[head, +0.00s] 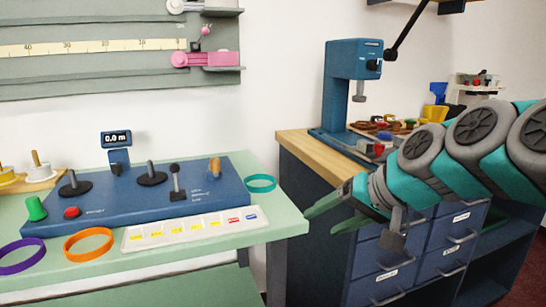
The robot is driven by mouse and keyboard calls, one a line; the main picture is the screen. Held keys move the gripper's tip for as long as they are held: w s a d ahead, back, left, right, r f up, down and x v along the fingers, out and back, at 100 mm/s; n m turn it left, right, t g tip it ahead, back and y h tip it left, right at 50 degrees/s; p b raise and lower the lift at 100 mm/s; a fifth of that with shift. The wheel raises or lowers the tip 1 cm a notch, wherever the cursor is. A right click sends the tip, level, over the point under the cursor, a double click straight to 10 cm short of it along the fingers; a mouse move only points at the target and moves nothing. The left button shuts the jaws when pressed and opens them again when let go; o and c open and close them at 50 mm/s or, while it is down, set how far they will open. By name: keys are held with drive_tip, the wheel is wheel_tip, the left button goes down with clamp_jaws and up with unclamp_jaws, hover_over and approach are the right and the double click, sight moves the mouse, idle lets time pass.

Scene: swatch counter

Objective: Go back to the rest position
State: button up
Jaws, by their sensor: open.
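My gripper (321,220) is at the end of my teal and grey arm, which reaches in from the right edge of the head view. Its two green fingers point left and are apart, with nothing seen between them. In the picture, the fingers lie just right of the green table's right corner and in front of the blue drawer cabinet (312,178). I cannot tell how far they are from either. No marker of a rest position shows.
The green table (262,228) bears a blue control panel (125,198), a white label strip (180,232), and purple (20,256), orange (89,244) and teal (261,183) rings. A blue press (347,85) stands on the cabinet behind my arm. A grey rail panel (120,75) hangs on the wall.

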drive_tip(key=s+f+n+g+h, duration=0.1)
drive_tip(key=s+f+g+h, duration=0.25)
drive_tip(key=s+f, duration=0.95)
drive_tip(key=s+d+f+g+h, duration=0.2)
drive_tip(key=s+d+f+g, duration=0.2)
drive_tip(key=s+f, duration=0.5)
drive_tip(key=s+d, duration=0.1)
drive_tip(key=s, duration=0.2)
drive_tip(key=shift+s+f+n+g+h, duration=0.2)
drive_tip(key=shift+f+n+g+h, duration=0.05)
drive_tip(key=shift+n+g+h, duration=0.15)
